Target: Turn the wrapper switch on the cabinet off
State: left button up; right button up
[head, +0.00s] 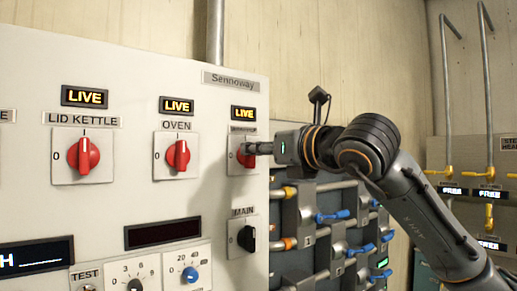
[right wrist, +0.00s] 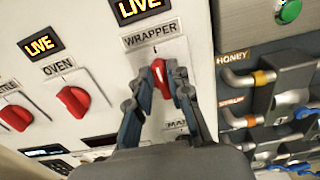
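The wrapper switch (head: 241,157) is a red rotary knob on a white plate at the right edge of the cabinet front. The label WRAPPER is readable above it in the right wrist view, and the lit LIVE display (head: 243,113) is above that. My right gripper (head: 250,149) is at the knob, coming in from the right. In the right wrist view, its two fingers (right wrist: 166,78) are drawn in around the red knob (right wrist: 159,72), one on each side, and hide part of it. My left gripper is not in view.
The oven switch (head: 178,155) and lid kettle switch (head: 84,156) stand to the left, each under a LIVE display. The black main switch (head: 246,238) is just below. Pipes with blue-handled valves (head: 332,216) are right of the cabinet.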

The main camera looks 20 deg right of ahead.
grip_shut()
jog(key=shift+n, duration=0.3)
jog(key=shift+s+a+f+n+b, duration=0.15)
jog(key=shift+n+b, duration=0.3)
jog(key=shift+n, duration=2.4)
jog(key=shift+a+f+n+b, duration=0.3)
jog(key=shift+n+b, duration=0.1)
jog(key=shift+n, duration=2.5)
jog(key=shift+s+a+f+n+b, duration=0.15)
jog(key=shift+n+b, duration=0.3)
jog(key=shift+n, duration=2.4)
jog(key=shift+w+f, duration=0.1)
jog(key=o, duration=0.6)
grip_release()
